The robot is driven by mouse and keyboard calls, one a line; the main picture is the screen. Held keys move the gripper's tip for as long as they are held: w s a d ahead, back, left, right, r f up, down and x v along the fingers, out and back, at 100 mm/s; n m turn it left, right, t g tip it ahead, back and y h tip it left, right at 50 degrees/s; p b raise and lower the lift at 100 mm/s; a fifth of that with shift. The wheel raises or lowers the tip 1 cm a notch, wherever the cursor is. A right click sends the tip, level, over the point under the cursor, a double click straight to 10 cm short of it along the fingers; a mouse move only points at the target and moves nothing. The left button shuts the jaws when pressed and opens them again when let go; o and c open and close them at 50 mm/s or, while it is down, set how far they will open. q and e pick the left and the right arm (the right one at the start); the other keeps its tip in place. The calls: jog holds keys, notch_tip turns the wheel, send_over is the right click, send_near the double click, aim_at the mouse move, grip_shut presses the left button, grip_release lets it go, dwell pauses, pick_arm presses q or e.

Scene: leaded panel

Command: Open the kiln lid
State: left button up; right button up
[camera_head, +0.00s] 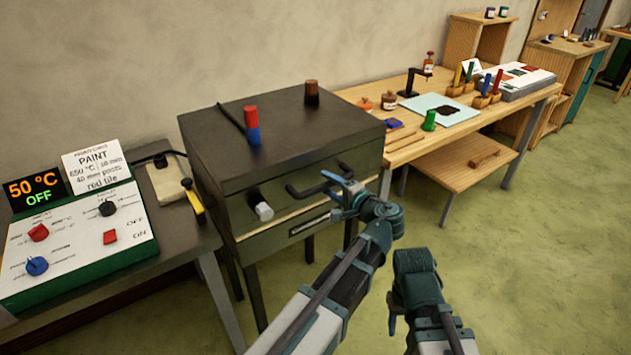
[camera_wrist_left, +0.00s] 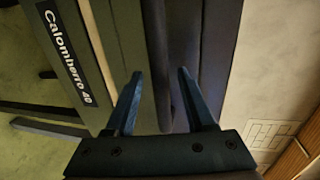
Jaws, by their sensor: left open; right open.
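The kiln (camera_head: 290,240) is a dark box in the middle of the head view. Its lid (camera_head: 330,135) lies flat and shut on top, with a dark bar handle (camera_head: 305,193) at the front. My left gripper (camera_head: 335,182) is open at the right part of the handle. In the left wrist view its two fingers (camera_wrist_left: 160,75) are apart, with a dark bar between them that looks like the handle; contact cannot be told. My right arm is at the bottom right, away from the kiln; its fingers cannot be made out.
A red-and-blue post (camera_head: 252,125) and a brown post (camera_head: 311,93) stand on the lid. A control panel (camera_head: 75,255) reading 50 °C OFF is on the left table. A wooden workbench (camera_head: 410,150) with jars and tools stands right of the kiln. Floor is clear at right.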

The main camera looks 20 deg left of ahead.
pick_arm(q)
jog(key=shift+w+a, duration=0.15)
jog(key=shift+c, duration=0.3)
grip_shut()
dwell(1.1)
